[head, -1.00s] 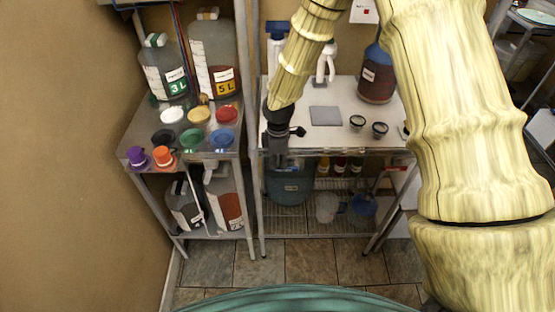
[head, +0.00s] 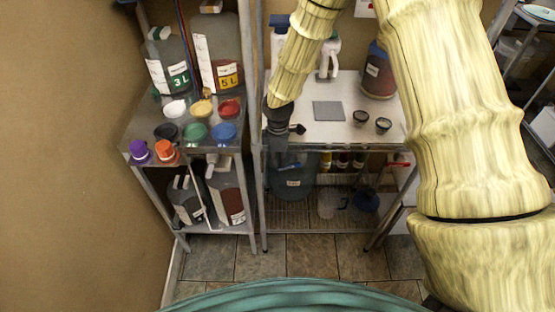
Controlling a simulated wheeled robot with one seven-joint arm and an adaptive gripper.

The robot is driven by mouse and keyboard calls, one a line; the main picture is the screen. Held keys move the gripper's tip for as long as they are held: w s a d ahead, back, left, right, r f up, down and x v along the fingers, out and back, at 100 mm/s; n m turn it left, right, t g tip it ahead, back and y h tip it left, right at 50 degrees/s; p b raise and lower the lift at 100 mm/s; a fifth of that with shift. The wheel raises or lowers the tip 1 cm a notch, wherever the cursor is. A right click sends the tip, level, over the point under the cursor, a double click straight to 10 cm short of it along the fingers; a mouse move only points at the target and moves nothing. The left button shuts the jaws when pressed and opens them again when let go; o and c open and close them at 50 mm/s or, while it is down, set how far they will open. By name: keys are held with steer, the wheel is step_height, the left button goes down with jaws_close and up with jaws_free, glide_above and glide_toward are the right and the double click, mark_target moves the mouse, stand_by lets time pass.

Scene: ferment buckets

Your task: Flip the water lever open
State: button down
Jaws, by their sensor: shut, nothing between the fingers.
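A small red bar (head: 398,164) shows at the right end of the metal table, just below its top. It may be the water lever, but it is too small to tell its position or what it is fixed to. My gripper (head: 287,165) is dark, points down and is shut and empty. In the picture it overlaps the table's front edge and sits well to the left of the red bar. Its fingertips are hard to make out against the dark bucket (head: 293,186) behind them.
The white-topped table (head: 345,136) holds a grey square pad (head: 327,111), two small dark cups and a large bottle (head: 378,78). The left shelf (head: 143,133) is crowded with colored lids and labelled jugs. The tiled floor (head: 311,257) in front is clear.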

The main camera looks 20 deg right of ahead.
steer(key=shift+r+p, duration=0.4)
steer(key=shift+r, duration=0.25)
step_height(320, 180, up, 12)
stand_by(0.7)
